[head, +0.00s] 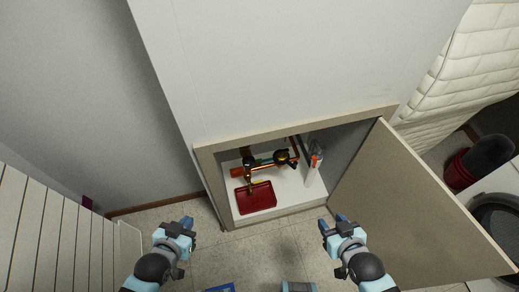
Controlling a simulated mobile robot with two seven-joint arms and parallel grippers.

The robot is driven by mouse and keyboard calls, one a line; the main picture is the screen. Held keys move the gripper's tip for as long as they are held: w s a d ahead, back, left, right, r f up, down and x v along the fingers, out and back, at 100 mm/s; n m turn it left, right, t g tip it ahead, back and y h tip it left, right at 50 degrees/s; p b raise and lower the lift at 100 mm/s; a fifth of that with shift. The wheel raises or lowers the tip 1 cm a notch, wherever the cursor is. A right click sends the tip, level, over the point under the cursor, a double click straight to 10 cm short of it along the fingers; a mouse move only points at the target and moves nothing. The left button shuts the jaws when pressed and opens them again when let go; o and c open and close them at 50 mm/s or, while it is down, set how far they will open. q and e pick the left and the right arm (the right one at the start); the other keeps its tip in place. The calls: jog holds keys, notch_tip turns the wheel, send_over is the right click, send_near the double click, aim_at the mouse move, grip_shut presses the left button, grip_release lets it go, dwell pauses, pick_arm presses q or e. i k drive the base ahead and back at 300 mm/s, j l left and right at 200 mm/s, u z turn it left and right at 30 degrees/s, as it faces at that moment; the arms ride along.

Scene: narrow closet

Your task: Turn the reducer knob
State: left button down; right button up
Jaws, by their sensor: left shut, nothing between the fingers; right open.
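A pipe assembly (265,162) with copper, brass and dark parts sits inside the open low cabinet. An orange-brown knob-like end (237,172) sticks out at its left; I cannot tell for certain that it is the reducer knob. A dark round part (282,158) sits to the right on the same assembly. My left gripper (187,222) is shut and empty, outside the cabinet at its lower left. My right gripper (332,221) is open and empty, in front of the cabinet's right side near the door. Neither gripper touches the assembly.
The cabinet door (410,215) is swung open to the right. A slatted panel (45,240) stands at left.

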aim_at(248, 161)
jog(key=k+j+z, duration=0.15)
jog(key=j, duration=0.25)
jog(key=k+j+z, duration=0.35)
jog(key=k+j, duration=0.2)
jog(key=j, duration=0.2)
